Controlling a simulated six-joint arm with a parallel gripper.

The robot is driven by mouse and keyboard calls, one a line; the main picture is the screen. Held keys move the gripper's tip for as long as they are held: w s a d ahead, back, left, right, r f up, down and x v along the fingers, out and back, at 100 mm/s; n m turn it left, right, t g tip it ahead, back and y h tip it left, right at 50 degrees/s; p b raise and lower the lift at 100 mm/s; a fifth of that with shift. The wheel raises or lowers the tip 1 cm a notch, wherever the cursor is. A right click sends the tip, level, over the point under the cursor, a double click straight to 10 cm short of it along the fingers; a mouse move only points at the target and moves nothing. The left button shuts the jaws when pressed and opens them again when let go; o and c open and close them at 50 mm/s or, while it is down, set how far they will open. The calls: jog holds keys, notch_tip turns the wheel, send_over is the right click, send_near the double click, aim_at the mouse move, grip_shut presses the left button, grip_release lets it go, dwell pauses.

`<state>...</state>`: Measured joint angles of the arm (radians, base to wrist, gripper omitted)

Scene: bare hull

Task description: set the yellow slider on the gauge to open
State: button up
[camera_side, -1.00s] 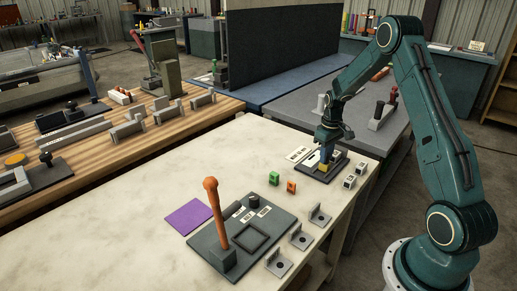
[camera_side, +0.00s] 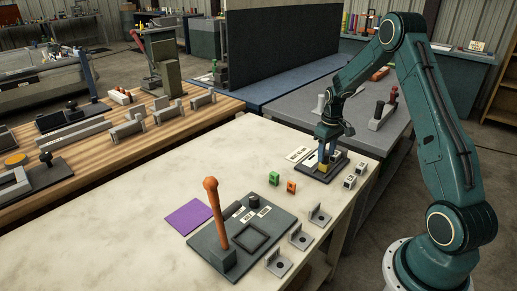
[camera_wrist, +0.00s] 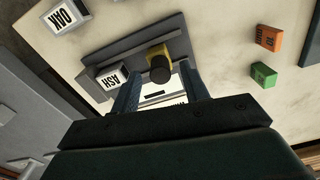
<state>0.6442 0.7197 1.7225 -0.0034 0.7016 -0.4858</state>
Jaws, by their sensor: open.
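The gauge is a dark grey base (camera_side: 311,173) near the far right end of the pale table, with a white marked plate (camera_wrist: 158,93) partly hidden by my gripper. Its yellow slider (camera_wrist: 154,51) has a black knob facing the wrist camera; it also shows low by the fingers in the side view (camera_side: 323,169). My gripper (camera_side: 328,162) points down over the gauge. In the wrist view my gripper (camera_wrist: 162,76) has its blue fingers apart, with the slider's knob between or just beyond the tips. The plate's markings are unreadable, so the slider's setting cannot be told.
An ASH block (camera_wrist: 112,77) and an OAK block (camera_wrist: 65,17) stand close to the gauge. Green (camera_side: 274,177) and orange (camera_side: 291,186) blocks lie to its left. A dark panel with an orange lever (camera_side: 214,210) stands nearer the front. The table's middle is clear.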

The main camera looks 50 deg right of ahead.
aim_at(326, 155)
notch_tip(326, 155, up, 13)
jog(key=shift+f, duration=0.15)
dwell(0.4)
jog(key=s+a+r+n+t, duration=0.1)
jog(key=s+a+r, duration=0.2)
jog(key=a+r, duration=0.45)
jog(key=s+a+r+t, duration=0.1)
jog(key=s+a+r, duration=0.3)
jog(key=a, duration=0.6)
jog(key=s+a+t, duration=0.3)
jog(key=s+a, duration=0.8)
jog(key=s, duration=0.3)
jog(key=shift+a+r+n+t, duration=0.3)
jog(key=shift+a+r+n, duration=0.05)
jog(key=shift+n, duration=0.05)
